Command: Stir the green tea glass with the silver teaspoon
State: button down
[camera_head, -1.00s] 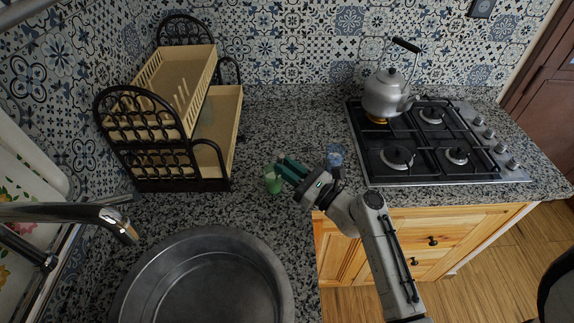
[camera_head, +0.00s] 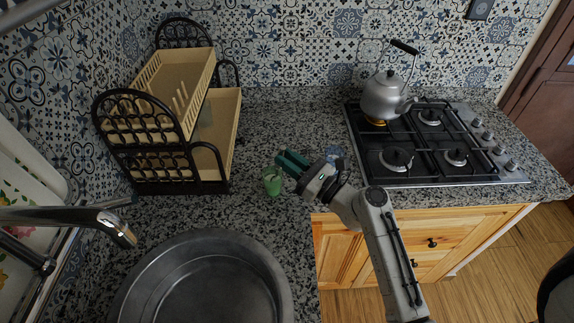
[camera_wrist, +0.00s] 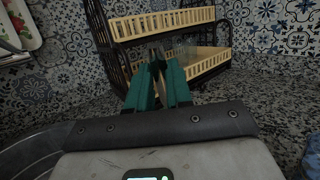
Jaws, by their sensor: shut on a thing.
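The green tea glass (camera_head: 272,182) stands upright on the speckled counter between the dish rack and the sink basin. My gripper (camera_head: 289,160), with teal fingers, is just above and to the right of the glass in the head view. It is shut on a thin greyish thing, which I take for the silver teaspoon (camera_wrist: 157,54); only a little of it shows between the fingertips in the wrist view. I cannot tell whether the spoon's lower end is inside the glass.
A blue glass (camera_head: 334,155) stands behind my wrist. A dish rack (camera_head: 205,145) is at the left and a round metal basin (camera_head: 270,262) in front. A kettle (camera_head: 383,97) sits on the gas hob (camera_head: 437,177) at the right. The counter behind the gripper is clear.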

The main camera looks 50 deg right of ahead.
jog(key=r, duration=0.2)
jog(key=s+r, duration=0.1)
jog(key=r, duration=0.2)
jog(key=shift+s+r, duration=0.15)
jog(key=shift+r, duration=0.15)
dwell(0.4)
notch_tip(320, 180, up, 4)
dwell(0.4)
